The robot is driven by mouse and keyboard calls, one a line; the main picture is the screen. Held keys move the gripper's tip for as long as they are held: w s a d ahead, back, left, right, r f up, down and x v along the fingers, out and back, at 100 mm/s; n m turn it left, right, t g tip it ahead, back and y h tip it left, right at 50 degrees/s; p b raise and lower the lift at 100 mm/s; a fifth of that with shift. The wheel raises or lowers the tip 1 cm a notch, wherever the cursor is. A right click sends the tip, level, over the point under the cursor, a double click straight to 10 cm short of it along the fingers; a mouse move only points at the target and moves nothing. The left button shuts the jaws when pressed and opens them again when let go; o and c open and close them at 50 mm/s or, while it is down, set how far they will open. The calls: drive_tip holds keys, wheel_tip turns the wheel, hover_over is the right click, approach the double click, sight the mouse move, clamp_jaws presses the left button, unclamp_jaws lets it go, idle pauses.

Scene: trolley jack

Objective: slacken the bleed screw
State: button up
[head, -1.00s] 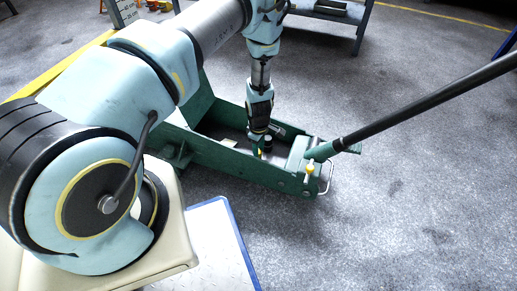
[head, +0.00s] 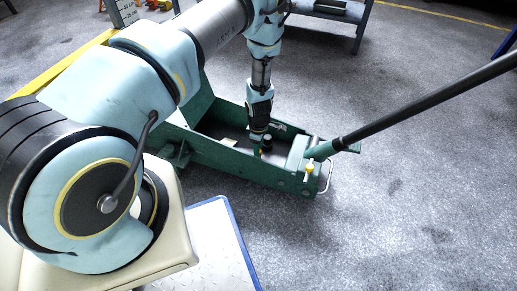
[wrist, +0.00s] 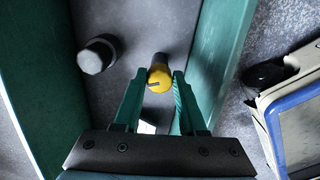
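The bleed screw (wrist: 160,76) has a yellow round head with a dark slot and sits on the floor of the green trolley jack (head: 230,163). In the wrist view my gripper (wrist: 159,78) is open, with its two green fingers pointing at the screw. The fingertips lie on either side of the yellow head with a narrow gap showing; I cannot tell how deep they reach. In the head view my gripper (head: 262,148) hangs down inside the jack frame, and the screw is mostly hidden there.
A dark round cap (wrist: 97,55) stands left of the screw. Green side walls (wrist: 225,50) flank the gripper. The long black handle (head: 430,103) rises to the right, with a yellow knob (head: 310,169) near its base. A blue-edged plate (head: 215,240) lies in front.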

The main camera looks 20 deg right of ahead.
drive_tip(key=o, duration=0.4)
drive_tip(key=shift+r, duration=0.15)
wheel_tip(320, 180, up, 11)
drive_tip(key=p, duration=0.2)
drive_tip(key=shift+f+p, duration=0.2)
drive_tip(key=shift+p, duration=0.1)
